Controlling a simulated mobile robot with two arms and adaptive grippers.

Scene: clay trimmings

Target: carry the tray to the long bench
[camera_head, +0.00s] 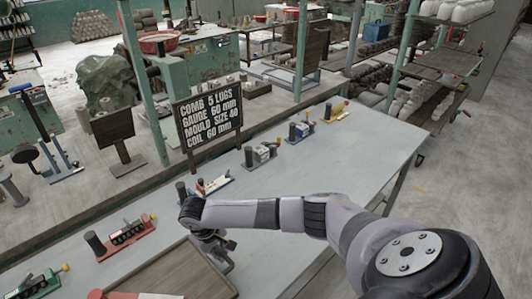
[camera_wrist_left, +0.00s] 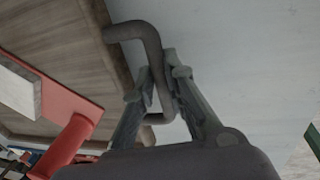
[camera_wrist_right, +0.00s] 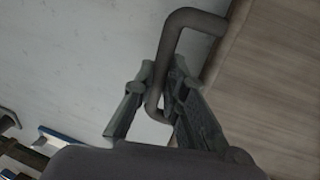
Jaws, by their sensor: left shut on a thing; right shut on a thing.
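The wooden tray (camera_head: 170,272) is at the bottom of the head view, over the near part of the long grey bench (camera_head: 330,165). I cannot tell whether it touches the bench top. My right gripper (camera_head: 226,266) is at the tray's right side. In the right wrist view, the right gripper (camera_wrist_right: 158,100) is shut on a dark bent handle (camera_wrist_right: 180,22) of the tray. In the left wrist view, my left gripper (camera_wrist_left: 158,85) is shut on the other handle (camera_wrist_left: 150,40). The left gripper is outside the head view. A red piece (camera_wrist_left: 72,145) is on or over the tray.

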